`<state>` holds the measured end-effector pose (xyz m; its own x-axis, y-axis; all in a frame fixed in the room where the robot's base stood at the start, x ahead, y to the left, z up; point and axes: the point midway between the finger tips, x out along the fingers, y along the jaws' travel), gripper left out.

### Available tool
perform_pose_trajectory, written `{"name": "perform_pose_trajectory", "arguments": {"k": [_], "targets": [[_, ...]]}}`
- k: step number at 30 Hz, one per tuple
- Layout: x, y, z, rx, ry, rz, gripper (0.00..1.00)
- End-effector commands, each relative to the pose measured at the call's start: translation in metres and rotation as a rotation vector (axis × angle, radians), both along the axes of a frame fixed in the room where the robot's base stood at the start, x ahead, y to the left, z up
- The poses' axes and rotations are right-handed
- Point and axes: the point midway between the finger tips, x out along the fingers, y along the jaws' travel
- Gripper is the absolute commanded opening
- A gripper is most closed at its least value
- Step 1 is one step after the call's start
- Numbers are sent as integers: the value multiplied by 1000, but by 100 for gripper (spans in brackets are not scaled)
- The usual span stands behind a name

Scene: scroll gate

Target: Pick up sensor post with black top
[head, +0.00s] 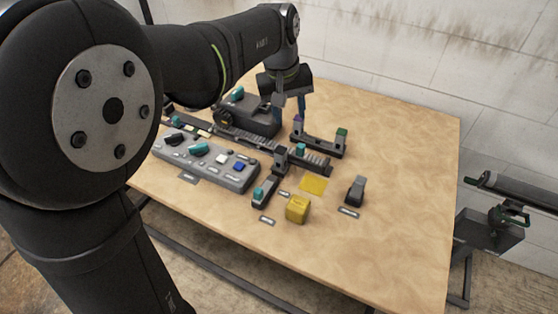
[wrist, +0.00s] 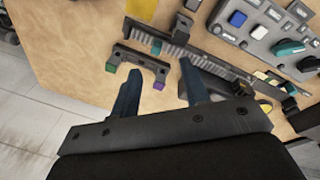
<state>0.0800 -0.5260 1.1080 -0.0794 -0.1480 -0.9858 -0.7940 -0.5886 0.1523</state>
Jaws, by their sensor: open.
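A dark upright post with a black top (head: 280,157) stands at the near side of the slotted rail; it also shows in the wrist view (wrist: 183,28). A similar post with a teal top (head: 301,149) stands just across the rail, and shows in the wrist view (wrist: 156,47). My gripper (head: 289,114) is open and empty above the table, behind the rail. In the wrist view my gripper (wrist: 160,74) has its fingers apart, pointing toward the rail, with the purple end of a bracket between them. It touches neither post as far as I can see.
A dark bracket (head: 318,144) with purple and green ends lies behind the rail (head: 240,140). A control panel (head: 205,161), yellow cube (head: 297,209), yellow patch (head: 313,185) and grey switch-like piece (head: 356,191) are nearer. The right side of the table (head: 405,170) is clear.

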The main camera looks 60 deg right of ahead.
Motion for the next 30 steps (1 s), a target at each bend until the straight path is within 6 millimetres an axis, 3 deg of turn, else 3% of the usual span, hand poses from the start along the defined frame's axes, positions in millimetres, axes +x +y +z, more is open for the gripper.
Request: {"name": "perform_pose_trajectory", "arguments": {"k": [7,9,19,30], "targets": [[0,0,0,0,0,0,42],[0,0,0,0,0,0,53],[2,-2,-1,5,-9,-33,53],[28,-20,-10,98,-112,-538,53]]}}
